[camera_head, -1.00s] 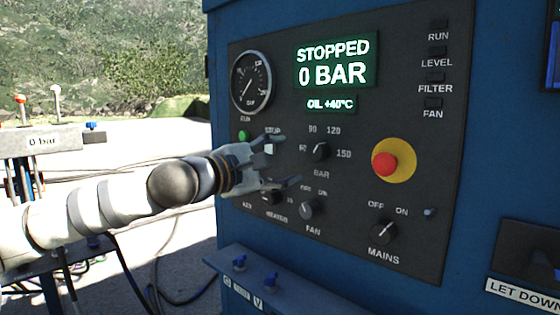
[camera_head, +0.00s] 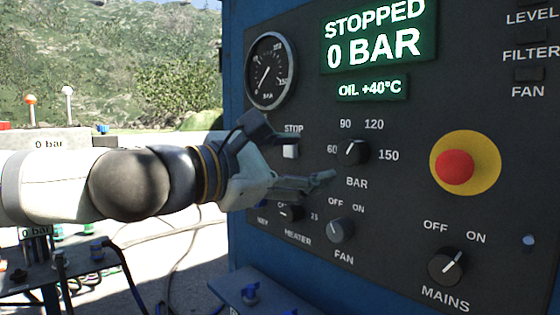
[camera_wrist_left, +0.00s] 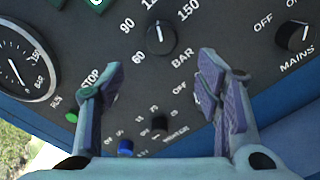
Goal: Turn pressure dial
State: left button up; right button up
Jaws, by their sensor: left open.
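The pressure dial (camera_head: 353,152) is a black knob on the dark panel, ringed by the marks 60, 90, 120 and 150 above the word BAR. I cannot tell exactly which mark its pointer meets. My left gripper (camera_head: 310,155) is open and empty, just left of the dial in the head view, its fingers pointing at the panel. In the left wrist view the dial (camera_wrist_left: 160,38) lies beyond the gap between the spread fingertips (camera_wrist_left: 160,75), apart from them. The display (camera_head: 378,45) reads STOPPED, 0 BAR. My right gripper is not in view.
A red emergency button (camera_head: 456,167) on a yellow disc is right of the dial. The fan knob (camera_head: 340,230) and heater knob (camera_head: 291,213) sit below, the mains knob (camera_head: 446,266) lower right. A round gauge (camera_head: 270,72) is upper left. Hoses hang left of the cabinet.

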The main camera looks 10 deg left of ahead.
aim_at(348, 151)
pick_arm(q)
jog(key=x, duration=1.1)
jog(key=shift+w+d+r, duration=0.1)
jog(key=shift+d, duration=0.5)
jog(key=c, duration=1.2)
